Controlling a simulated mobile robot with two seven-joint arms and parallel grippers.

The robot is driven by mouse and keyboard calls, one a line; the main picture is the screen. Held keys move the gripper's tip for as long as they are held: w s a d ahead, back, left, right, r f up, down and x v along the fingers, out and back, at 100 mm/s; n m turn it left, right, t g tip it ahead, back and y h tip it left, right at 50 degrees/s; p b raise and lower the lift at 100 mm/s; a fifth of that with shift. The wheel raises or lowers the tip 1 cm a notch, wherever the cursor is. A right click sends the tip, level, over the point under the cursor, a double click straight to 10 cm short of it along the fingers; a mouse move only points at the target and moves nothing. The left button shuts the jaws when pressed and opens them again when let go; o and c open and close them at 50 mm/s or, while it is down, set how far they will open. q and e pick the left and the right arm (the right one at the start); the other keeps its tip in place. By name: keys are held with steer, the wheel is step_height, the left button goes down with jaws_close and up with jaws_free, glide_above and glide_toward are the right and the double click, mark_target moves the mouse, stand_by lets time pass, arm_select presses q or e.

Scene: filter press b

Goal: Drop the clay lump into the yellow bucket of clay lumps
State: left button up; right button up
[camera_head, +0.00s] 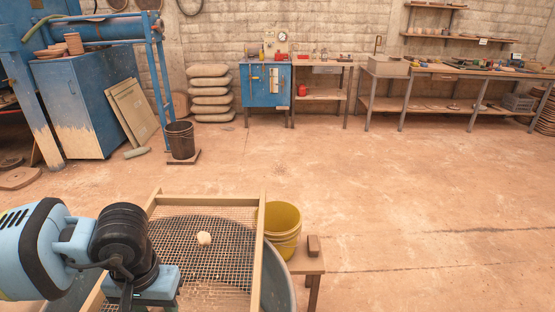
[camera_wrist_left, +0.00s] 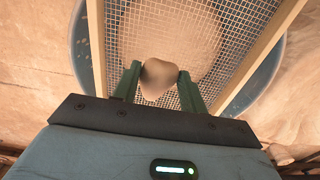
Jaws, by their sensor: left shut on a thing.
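My left gripper (camera_wrist_left: 158,82) is shut on a pale tan clay lump (camera_wrist_left: 158,76), which shows between its two green fingers in the left wrist view. In the head view the left gripper's body is at the lower left, over the sieve, and its fingertips are hidden. A small pale lump (camera_head: 204,238) shows there against the mesh, right of the gripper body; I cannot tell if it is the held one. The yellow bucket (camera_head: 283,232) stands just right of the sieve's frame. Its contents are not clear. My right gripper is not in view.
The wood-framed mesh sieve (camera_head: 262,235) lies across a wide grey-blue tub (camera_head: 280,280). A low wooden stool (camera_head: 307,265) stands beside the yellow bucket, with a brown block (camera_head: 313,244) on it. A dark bucket (camera_head: 181,142) stands farther back. The floor at right is clear.

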arm_select(q)
steer(key=s+f, duration=0.1)
steer(key=f, duration=0.3)
steer(key=s+f, duration=0.1)
steer(key=f, duration=0.4)
steer(key=s+f, duration=0.2)
steer(key=f, duration=0.3)
steer(key=shift+f, duration=0.15)
